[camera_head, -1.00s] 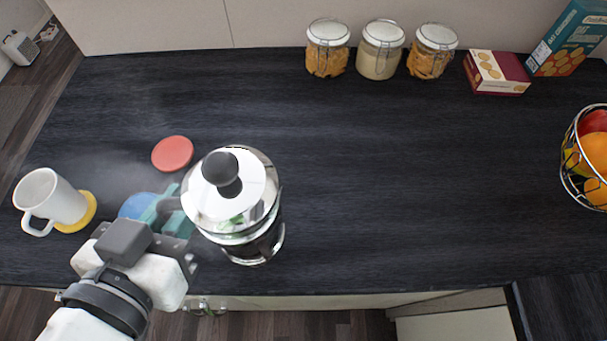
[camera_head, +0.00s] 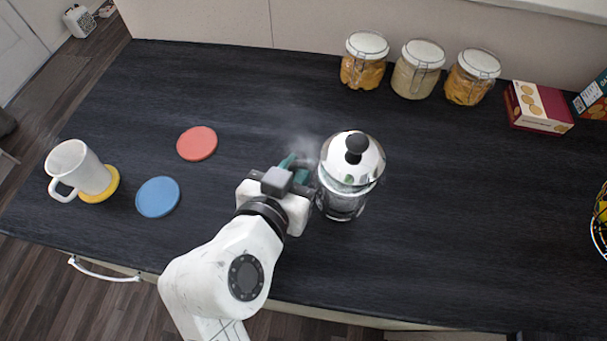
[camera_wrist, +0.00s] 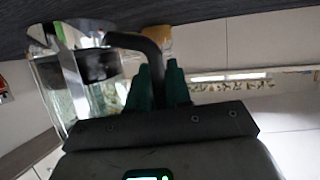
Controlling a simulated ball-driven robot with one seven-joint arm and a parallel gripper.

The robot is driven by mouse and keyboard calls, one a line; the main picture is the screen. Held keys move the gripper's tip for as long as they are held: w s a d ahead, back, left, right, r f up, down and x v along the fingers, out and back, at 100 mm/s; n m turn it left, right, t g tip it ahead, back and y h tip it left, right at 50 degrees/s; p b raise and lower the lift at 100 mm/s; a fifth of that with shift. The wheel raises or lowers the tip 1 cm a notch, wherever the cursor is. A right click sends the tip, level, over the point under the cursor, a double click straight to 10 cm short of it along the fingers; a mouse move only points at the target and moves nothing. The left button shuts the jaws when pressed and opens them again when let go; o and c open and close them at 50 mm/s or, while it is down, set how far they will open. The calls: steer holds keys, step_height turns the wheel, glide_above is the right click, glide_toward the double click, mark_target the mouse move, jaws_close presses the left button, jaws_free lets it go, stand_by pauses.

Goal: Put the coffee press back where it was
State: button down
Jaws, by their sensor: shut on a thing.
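The coffee press (camera_head: 352,172) has a glass body, a shiny metal lid and a black knob. It is upright over the middle of the dark counter; I cannot tell whether its base touches the counter. My gripper (camera_head: 300,170), with teal fingers, is at its left side, shut on its handle. In the wrist view the press (camera_wrist: 88,82) is at the left, and its black handle (camera_wrist: 135,42) runs to my teal fingers (camera_wrist: 158,85). The fingers partly hide the handle.
Red (camera_head: 197,143), blue (camera_head: 158,197) and yellow (camera_head: 113,188) coasters lie left on the counter (camera_head: 450,240). A white mug (camera_head: 78,168) overlaps the yellow one. Three jars (camera_head: 418,70) and a red-and-cream box (camera_head: 540,108) stand at the back. Right of the press is clear.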

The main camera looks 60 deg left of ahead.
steer(key=f, duration=0.1)
steer(key=w+f, duration=0.1)
steer(key=f, duration=0.1)
steer(key=shift+w+a+f, duration=0.15)
steer(key=shift+w+f, duration=0.1)
steer(key=shift+f, duration=0.5)
steer(key=shift+f, duration=0.15)
steer(key=c, duration=1.1)
jaws_free()
steer(key=shift+o, duration=0.2)
